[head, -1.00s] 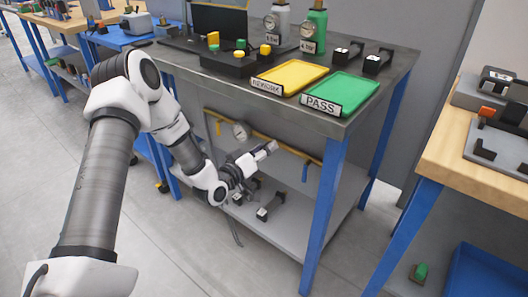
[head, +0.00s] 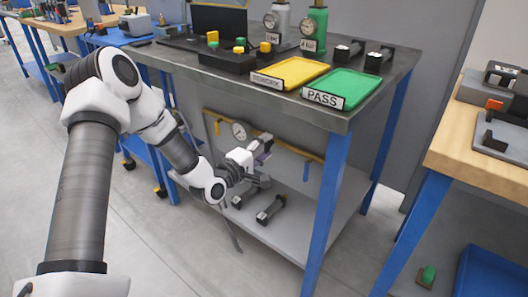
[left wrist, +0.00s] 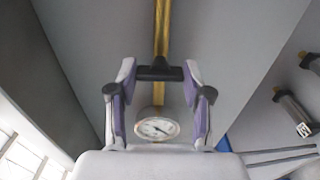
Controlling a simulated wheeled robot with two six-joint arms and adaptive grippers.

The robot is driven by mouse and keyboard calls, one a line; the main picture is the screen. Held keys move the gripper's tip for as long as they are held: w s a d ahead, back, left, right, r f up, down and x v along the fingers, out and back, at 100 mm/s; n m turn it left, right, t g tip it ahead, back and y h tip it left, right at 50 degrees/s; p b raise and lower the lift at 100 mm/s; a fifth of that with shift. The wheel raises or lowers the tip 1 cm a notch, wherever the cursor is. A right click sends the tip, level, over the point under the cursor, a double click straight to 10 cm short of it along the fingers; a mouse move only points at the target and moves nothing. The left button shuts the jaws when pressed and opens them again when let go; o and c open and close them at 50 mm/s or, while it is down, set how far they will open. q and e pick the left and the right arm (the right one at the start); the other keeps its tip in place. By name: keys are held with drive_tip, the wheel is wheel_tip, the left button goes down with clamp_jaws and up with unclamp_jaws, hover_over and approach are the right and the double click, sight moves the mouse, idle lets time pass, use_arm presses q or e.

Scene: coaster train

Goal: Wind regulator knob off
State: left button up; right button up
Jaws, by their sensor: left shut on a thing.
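My left gripper (head: 264,150) reaches under the table's top, close to the yellow pipe (head: 291,148). In the left wrist view, my gripper (left wrist: 158,76) has its two purple-lined fingers on either side of a dark crossbar, seemingly the regulator knob (left wrist: 158,73). The fingers are shut on it, and it lies in front of the yellow pipe (left wrist: 161,35). The round white gauge (head: 240,130) is just left of the gripper in the head view; it also shows between the fingers in the left wrist view (left wrist: 157,126). In the head view the knob is hard to make out. My right gripper is out of view.
The grey table (head: 350,118) has blue legs beside my arm. Dark fixtures (head: 270,210) lie on its lower shelf (head: 290,240). Yellow (head: 292,72) and green (head: 357,88) trays sit on top. A wooden bench (head: 470,160) stands at right.

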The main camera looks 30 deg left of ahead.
use_arm(q)
drive_tip(key=n+b, duration=0.2)
drive_tip(key=n, duration=0.2)
drive_tip(key=shift+f+n, duration=0.15)
drive_tip(key=shift+n, duration=0.15)
drive_tip(key=n+b, duration=0.2)
drive_tip(key=n, duration=0.2)
drive_tip(key=n+b, duration=0.2)
drive_tip(key=n, duration=0.3)
drive_tip(key=shift+n+b, duration=1.05)
drive_tip(key=shift+n, duration=1.15)
drive_tip(key=o, duration=1.2)
drive_tip(key=shift+c, duration=0.2)
drive_tip(key=shift+s, duration=0.1)
